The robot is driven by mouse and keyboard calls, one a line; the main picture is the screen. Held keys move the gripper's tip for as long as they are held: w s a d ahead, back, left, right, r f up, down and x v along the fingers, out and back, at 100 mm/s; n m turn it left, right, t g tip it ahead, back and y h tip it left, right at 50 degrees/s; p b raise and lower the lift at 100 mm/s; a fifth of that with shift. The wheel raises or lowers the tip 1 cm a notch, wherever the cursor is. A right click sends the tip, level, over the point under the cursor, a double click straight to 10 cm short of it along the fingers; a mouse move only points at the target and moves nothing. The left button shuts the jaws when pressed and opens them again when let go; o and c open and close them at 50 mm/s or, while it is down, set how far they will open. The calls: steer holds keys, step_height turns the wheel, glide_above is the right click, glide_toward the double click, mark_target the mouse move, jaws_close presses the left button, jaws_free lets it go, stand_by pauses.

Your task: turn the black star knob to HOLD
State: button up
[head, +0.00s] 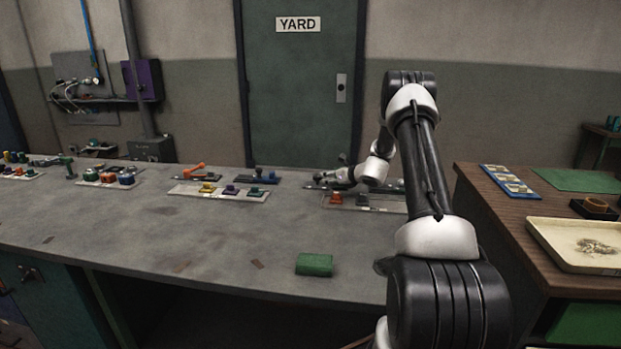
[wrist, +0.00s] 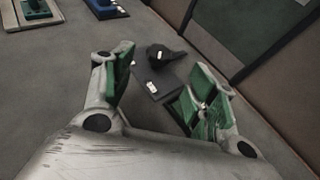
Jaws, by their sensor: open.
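A black knob (wrist: 162,53) sits on a dark plate (wrist: 168,76) in the wrist view, ahead of my gripper (wrist: 163,62). My gripper is open, with green pads on both fingers. The knob lies in the gap between the fingertips as seen from the wrist, and nothing is held. I cannot tell how far below or beyond the fingertips it is. Small white labels lie on and beside the knob, too small to read, so its setting is unclear. In the head view my gripper (head: 334,178) is over the back right of the bench, and the knob cannot be made out for certain.
The grey bench (head: 200,235) carries several control panels along its back. A wooden counter (head: 470,195) stands at right.

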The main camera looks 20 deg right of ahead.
mark_target(318, 177)
steer(key=x, duration=0.7)
steer(key=shift+w+a+f, duration=0.1)
steer(key=shift+w+f, duration=0.05)
steer(key=shift+w, duration=0.2)
jaws_close()
steer(key=shift+a, duration=0.1)
